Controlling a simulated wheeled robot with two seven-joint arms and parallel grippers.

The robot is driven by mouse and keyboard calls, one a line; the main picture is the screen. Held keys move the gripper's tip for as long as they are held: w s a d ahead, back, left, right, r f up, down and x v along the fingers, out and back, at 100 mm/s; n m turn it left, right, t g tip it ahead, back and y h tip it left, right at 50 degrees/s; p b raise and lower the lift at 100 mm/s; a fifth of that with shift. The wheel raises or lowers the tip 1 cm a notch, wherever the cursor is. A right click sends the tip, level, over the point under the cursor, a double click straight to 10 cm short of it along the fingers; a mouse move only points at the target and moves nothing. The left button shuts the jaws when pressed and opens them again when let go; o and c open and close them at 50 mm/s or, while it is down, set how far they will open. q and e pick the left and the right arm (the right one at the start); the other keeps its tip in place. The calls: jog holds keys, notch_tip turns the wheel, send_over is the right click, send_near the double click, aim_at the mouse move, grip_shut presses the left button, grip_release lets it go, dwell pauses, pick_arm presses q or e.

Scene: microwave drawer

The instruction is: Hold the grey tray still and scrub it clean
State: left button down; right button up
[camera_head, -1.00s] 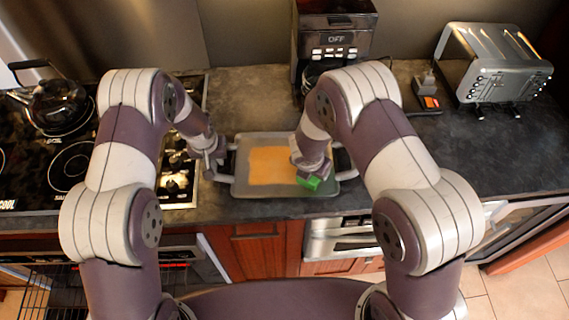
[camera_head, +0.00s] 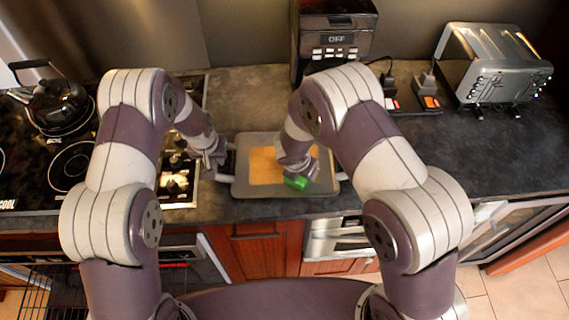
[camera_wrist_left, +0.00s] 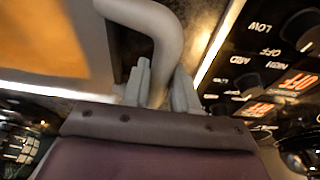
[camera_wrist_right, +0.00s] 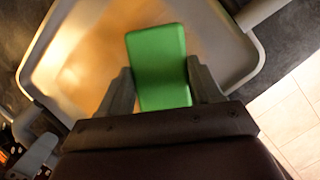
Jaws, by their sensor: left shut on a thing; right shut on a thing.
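The grey tray (camera_head: 240,187) lies on the counter, with an orange-brown patch (camera_head: 262,165) over much of its inside. My left gripper (camera_head: 218,160) is shut on the tray's left handle, which shows as a grey bar in the left wrist view (camera_wrist_left: 165,35). My right gripper (camera_head: 298,172) is shut on a green sponge (camera_head: 295,182) over the right part of the tray. In the right wrist view the sponge (camera_wrist_right: 158,68) sits between both fingers above the tray's inside. Whether its underside touches the tray cannot be told.
The stove (camera_head: 70,160) with a black kettle (camera_head: 55,105) is to the left. A coffee machine (camera_head: 335,35) stands behind the tray, and a toaster (camera_head: 492,65) at the back right. The counter (camera_head: 480,160) right of the tray is clear.

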jog(key=shift+s+d+f, duration=0.1)
jog(key=shift+s+d, duration=0.05)
jog(key=shift+d, duration=0.7)
jog(key=shift+s+d, duration=0.1)
jog(key=shift+d, duration=0.7)
jog(key=shift+w+a, duration=0.15)
jog(key=shift+a, duration=1.3)
jog(key=shift+w+a, duration=0.15)
jog(key=shift+a, duration=1.95)
jog(key=shift+w+a, duration=0.1)
jog(key=shift+a, duration=2)
jog(key=shift+w+a, duration=0.15)
jog(key=shift+a, duration=2.1)
jog(key=shift+s+d+f, duration=0.1)
jog(key=shift+s+d, duration=0.05)
jog(key=shift+d, duration=1)
jog(key=shift+s+d+f, duration=0.1)
jog(key=shift+d, duration=1)
jog(key=shift+a, duration=0.15)
jog(key=shift+w+a+r, duration=0.1)
jog(key=shift+a, duration=1)
jog(key=shift+w+a+r, duration=0.1)
jog(key=shift+a, duration=1)
jog(key=shift+r, duration=0.1)
